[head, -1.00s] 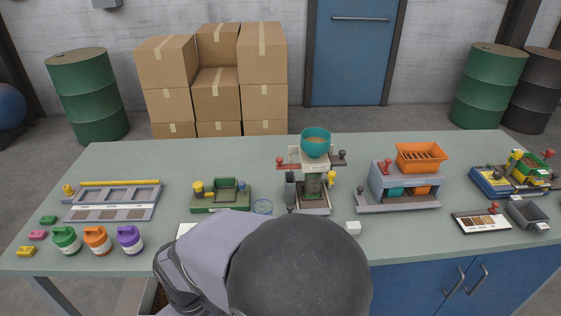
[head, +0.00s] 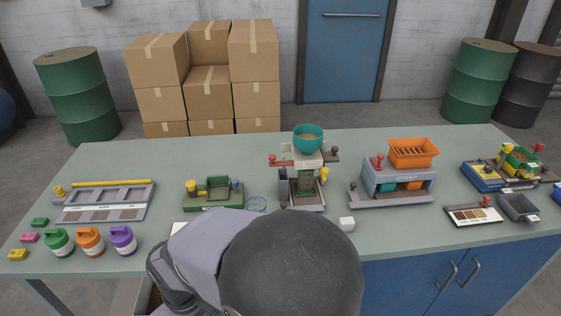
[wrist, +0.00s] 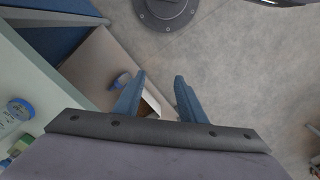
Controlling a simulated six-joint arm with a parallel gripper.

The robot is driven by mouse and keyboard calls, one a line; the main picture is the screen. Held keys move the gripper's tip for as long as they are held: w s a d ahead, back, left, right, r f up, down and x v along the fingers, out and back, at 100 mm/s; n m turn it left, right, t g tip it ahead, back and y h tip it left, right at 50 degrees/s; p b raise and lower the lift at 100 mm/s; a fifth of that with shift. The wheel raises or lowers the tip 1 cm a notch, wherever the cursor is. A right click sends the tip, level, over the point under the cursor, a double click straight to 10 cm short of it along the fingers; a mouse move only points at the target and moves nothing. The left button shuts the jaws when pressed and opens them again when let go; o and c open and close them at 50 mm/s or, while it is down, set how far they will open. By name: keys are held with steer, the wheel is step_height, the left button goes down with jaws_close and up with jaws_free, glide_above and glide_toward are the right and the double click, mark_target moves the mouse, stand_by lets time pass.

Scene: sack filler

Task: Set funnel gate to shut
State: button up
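The sack filler stands mid-table in the head view, with a teal funnel (head: 308,139) on top. Below the funnel, a lever with a red knob (head: 273,158) sticks out to the left and a dark knob (head: 335,149) sits to the right. I cannot tell which part is the gate or how it is set. A yellow knob (head: 324,172) is lower on the right side. My gripper (wrist: 160,76) shows in the wrist view, its two blue fingers apart with nothing between them, above the floor area. It is hidden behind my arm in the head view.
A green machine (head: 213,194) stands left of the filler and a grey machine with an orange hopper (head: 413,152) stands right. Green, orange and purple jugs (head: 122,239) stand front left. The table's back strip is clear.

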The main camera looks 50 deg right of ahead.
mark_target(272, 161)
steer(key=shift+w, duration=0.1)
